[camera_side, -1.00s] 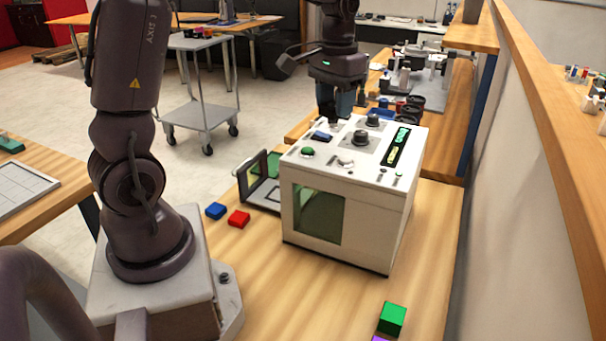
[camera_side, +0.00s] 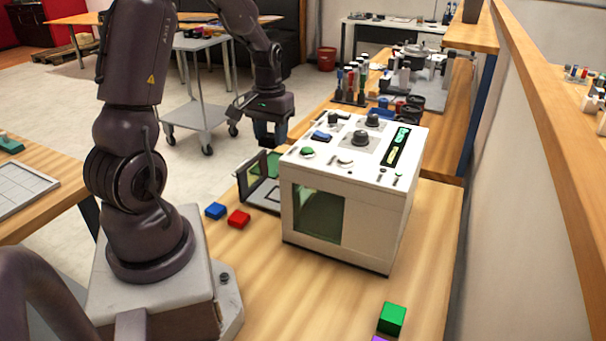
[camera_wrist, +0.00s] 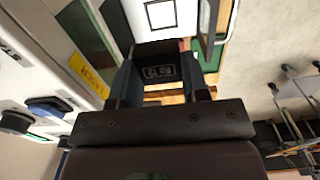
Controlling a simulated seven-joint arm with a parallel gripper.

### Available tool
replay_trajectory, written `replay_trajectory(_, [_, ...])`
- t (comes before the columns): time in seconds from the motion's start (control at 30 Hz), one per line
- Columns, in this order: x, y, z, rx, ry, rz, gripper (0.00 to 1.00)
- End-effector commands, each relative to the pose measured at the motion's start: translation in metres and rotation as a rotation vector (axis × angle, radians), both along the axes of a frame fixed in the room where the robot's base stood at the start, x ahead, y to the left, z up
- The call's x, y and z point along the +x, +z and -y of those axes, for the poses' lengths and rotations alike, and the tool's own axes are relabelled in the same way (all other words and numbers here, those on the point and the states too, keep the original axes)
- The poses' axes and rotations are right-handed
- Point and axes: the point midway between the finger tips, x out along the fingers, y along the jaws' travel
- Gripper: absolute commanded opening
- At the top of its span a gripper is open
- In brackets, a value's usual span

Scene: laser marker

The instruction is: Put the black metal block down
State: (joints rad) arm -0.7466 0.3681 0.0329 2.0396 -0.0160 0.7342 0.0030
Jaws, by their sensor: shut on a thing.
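The black metal block (camera_wrist: 160,72) is held between the two fingers of my gripper (camera_wrist: 159,84) in the wrist view, with white lettering on its face. In the side view my gripper (camera_side: 270,135) points down behind the open door of the white laser marker (camera_side: 345,205), above its door side. The marker's top carries knobs and a green display. In the wrist view the marker (camera_wrist: 38,65) is at the left with a yellow label.
The open door (camera_side: 252,178) stands up at the marker's left side. A blue block (camera_side: 215,211) and a red block (camera_side: 238,219) lie on the wooden table (camera_side: 290,290) before it. A green block (camera_side: 392,319) is at the front right. Bare table lies between.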

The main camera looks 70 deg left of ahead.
Motion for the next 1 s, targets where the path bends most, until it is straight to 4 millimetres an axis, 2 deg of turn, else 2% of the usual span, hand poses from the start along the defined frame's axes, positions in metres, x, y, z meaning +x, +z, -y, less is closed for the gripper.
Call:
replay_trajectory(0.03, [-0.001, -0.015, 0.001, -0.006, 0.001, -0.006, 0.17])
replay_trajectory(0.1, [-0.001, -0.029, 0.0, -0.004, 0.001, -0.004, 0.17])
replay_trajectory(0.27, [0.004, -0.046, -0.004, -0.001, 0.001, -0.001, 0.17])
replay_trajectory(0.37, [0.015, -0.056, -0.015, -0.002, 0.001, -0.001, 0.17])
replay_trajectory(0.67, [0.067, -0.088, -0.065, -0.001, -0.001, 0.001, 0.17])
replay_trajectory(0.7, [0.071, -0.097, -0.069, -0.004, 0.0, -0.002, 0.17])
replay_trajectory(0.9, [0.09, -0.129, -0.088, -0.001, 0.001, -0.001, 0.17])
replay_trajectory(1.0, [0.095, -0.136, -0.093, -0.001, 0.0, -0.001, 0.17])
